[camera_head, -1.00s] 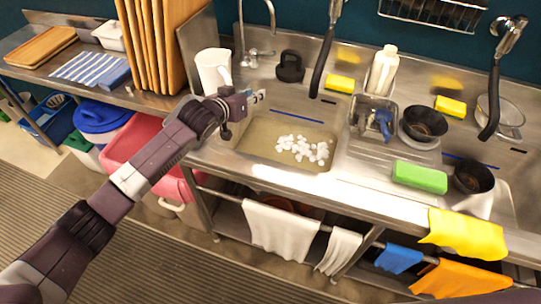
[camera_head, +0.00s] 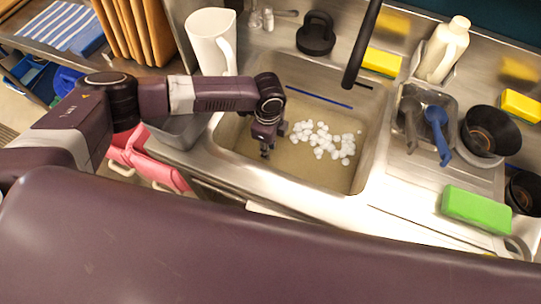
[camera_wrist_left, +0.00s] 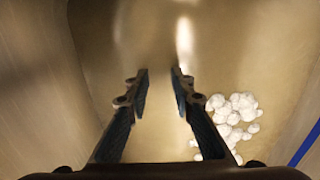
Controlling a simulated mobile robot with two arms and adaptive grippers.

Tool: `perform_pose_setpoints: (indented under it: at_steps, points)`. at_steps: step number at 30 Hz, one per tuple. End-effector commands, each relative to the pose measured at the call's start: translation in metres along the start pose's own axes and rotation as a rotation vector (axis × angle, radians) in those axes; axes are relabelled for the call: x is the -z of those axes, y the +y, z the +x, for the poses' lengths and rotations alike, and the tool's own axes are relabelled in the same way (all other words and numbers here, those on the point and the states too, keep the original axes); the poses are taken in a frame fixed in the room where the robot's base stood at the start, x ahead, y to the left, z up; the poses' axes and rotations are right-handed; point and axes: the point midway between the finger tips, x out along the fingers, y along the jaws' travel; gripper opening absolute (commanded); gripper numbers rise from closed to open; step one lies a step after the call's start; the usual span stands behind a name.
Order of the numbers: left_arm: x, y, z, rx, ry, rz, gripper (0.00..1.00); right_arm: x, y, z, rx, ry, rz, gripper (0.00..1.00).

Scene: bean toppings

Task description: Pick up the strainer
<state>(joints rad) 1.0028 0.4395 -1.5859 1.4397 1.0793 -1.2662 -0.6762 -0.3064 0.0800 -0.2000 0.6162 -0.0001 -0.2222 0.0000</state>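I cannot make out a strainer in either view now. My left gripper (camera_head: 267,150) is over the left part of the sink basin (camera_head: 237,128), pointing down beside a patch of white beans (camera_head: 330,139). In the left wrist view its two fingers (camera_wrist_left: 158,85) are apart, with nothing between them but the bare basin floor below. The white beans (camera_wrist_left: 233,118) lie to the right of the fingers there. My right gripper is not in view.
A white pitcher (camera_head: 211,40) and a black lidded thing (camera_head: 315,33) stand behind the basin. A black faucet hose (camera_head: 362,45) hangs over its back edge. To the right are a blue-handled tool (camera_head: 438,130), a black bowl (camera_head: 490,132) and a green sponge (camera_head: 476,209).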

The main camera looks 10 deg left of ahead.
Motion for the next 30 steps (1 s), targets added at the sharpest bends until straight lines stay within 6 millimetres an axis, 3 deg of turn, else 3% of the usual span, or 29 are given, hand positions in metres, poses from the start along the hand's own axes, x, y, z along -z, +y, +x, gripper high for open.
perform_pose_setpoints:
  at_steps: [5,12,22,28,30]
  points:
    - [0.001,0.001,0.018,0.000,-0.001,-0.001,0.22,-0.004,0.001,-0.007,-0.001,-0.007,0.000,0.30]
    - [0.002,0.001,0.049,0.001,0.001,-0.003,0.22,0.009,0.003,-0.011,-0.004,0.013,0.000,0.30]
    - [0.001,0.000,0.056,0.003,0.001,-0.002,0.22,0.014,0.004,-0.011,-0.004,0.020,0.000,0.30]
    - [0.001,0.000,0.056,0.003,0.001,-0.002,0.02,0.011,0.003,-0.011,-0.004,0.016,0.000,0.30]
    - [0.001,0.000,0.056,0.003,0.001,-0.002,0.00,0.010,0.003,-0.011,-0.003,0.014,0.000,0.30]
